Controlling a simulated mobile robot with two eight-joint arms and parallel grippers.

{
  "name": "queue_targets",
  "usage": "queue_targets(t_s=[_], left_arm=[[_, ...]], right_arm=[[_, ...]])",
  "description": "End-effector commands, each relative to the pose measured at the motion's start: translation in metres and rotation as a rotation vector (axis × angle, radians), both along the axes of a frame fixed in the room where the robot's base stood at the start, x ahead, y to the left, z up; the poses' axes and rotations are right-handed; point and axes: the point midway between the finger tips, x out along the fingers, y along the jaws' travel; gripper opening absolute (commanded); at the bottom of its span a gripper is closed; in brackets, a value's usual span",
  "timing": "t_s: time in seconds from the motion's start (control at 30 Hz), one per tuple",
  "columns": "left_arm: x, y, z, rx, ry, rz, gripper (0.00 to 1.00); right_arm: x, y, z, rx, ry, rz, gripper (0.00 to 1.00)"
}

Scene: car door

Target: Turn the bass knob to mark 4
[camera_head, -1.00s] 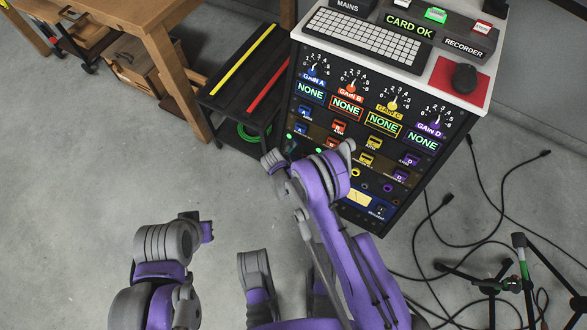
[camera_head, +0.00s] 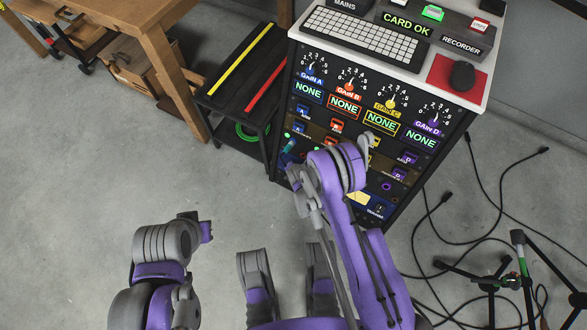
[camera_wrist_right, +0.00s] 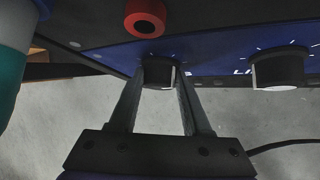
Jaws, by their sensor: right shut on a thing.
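In the right wrist view a small dark knob (camera_wrist_right: 160,77) stands on a blue panel strip (camera_wrist_right: 205,57) with white tick marks. My right gripper (camera_wrist_right: 160,80) has one finger on each side of this knob and is shut on it. The knob's pointer and its label cannot be read, so I cannot tell from print that it is the bass knob. A second dark knob (camera_wrist_right: 278,69) with a pale side sits to the right on the same strip.
A red ring socket (camera_wrist_right: 146,18) is close beyond the gripped knob. A teal and white cylinder (camera_wrist_right: 12,65) stands at the left. The rack (camera_head: 400,195) carries gain knobs above, such as the orange gain B knob (camera_head: 349,87). Cables (camera_head: 470,245) lie on the floor at right.

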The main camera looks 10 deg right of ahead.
Motion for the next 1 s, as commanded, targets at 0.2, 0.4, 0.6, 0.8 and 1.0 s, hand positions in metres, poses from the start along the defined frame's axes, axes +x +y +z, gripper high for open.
queue_targets(t_s=[0.2,0.4,0.6,0.8,1.0], left_arm=[[0.0,0.0,0.0,0.0,0.0,0.0,0.0],[0.0,0.0,0.0,0.0,0.0,0.0,0.0],[0.0,0.0,0.0,0.0,0.0,0.0,0.0],[0.0,0.0,0.0,0.0,0.0,0.0,0.0],[-0.0001,0.0,0.0005,0.0,0.0,0.0,0.0]], right_arm=[[-0.0004,0.0,0.0,0.017,-0.013,-0.007,0.0],[-0.0003,0.0001,-0.0001,0.017,-0.013,-0.007,0.0],[-0.0004,0.0,-0.0002,0.016,-0.012,-0.007,0.66],[-0.0003,0.0,-0.0003,0.016,-0.012,-0.007,0.78],[-0.0015,-0.0001,0.002,0.016,-0.012,-0.007,0.78]])
